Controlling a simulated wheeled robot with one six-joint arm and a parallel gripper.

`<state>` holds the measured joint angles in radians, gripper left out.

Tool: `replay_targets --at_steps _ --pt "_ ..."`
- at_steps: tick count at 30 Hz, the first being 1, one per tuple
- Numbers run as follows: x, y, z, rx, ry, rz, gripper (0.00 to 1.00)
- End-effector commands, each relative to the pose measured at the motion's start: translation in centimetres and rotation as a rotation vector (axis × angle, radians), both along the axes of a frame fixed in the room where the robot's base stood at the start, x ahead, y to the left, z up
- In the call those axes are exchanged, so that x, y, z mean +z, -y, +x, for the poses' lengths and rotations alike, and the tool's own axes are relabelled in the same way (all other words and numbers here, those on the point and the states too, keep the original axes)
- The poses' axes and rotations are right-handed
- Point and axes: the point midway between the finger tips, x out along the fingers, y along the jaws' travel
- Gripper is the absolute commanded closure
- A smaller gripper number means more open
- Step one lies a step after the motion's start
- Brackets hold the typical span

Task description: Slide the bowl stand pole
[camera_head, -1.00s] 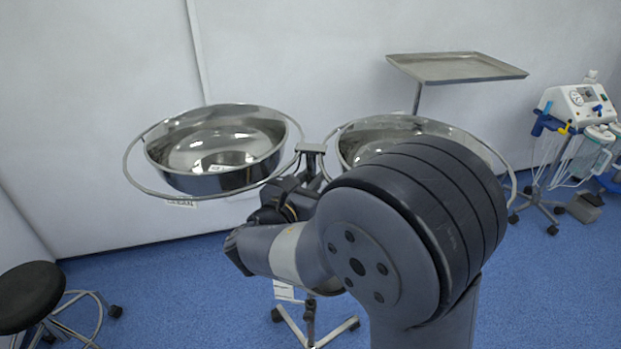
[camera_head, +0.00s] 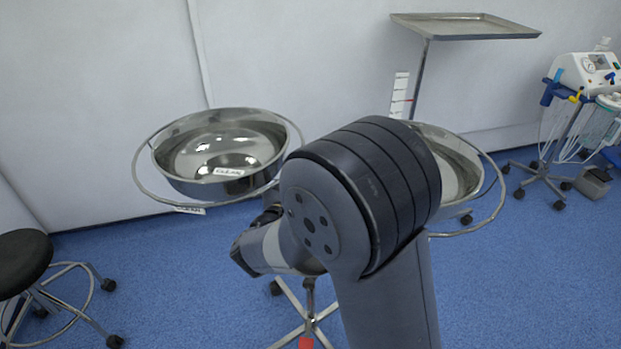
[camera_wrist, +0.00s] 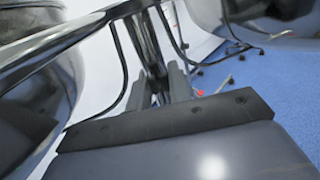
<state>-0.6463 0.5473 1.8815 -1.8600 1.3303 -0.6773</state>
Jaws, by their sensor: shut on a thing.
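The bowl stand has two shiny steel bowls in wire rings. The left bowl (camera_head: 222,160) shows whole in the head view, and the right bowl (camera_head: 455,165) is partly hidden by my arm. The pole (camera_wrist: 148,40) rises between them in the wrist view. My gripper (camera_wrist: 161,88) is shut on the pole, with its dark fingers on either side of it. In the head view the grip and most of the pole are hidden behind my arm. The stand's feet (camera_head: 308,324) rest on the blue floor.
A tray stand (camera_head: 465,27) is at the back right against the white wall. A wheeled medical device (camera_head: 585,75) stands at the far right. A black stool (camera_head: 22,262) is at the lower left. Blue floor is clear between stool and stand.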

Motion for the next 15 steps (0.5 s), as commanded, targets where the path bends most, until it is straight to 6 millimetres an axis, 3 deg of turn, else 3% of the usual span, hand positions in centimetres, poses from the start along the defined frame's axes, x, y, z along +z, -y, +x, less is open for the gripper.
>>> replay_targets --at_steps 7,8,15 --pt "-0.03 0.00 -0.01 0.000 -0.003 0.001 1.00" --pt "-0.02 0.00 -0.01 0.000 -0.003 0.001 0.80" --pt "0.02 -0.01 -0.01 0.000 -0.002 0.001 0.61"
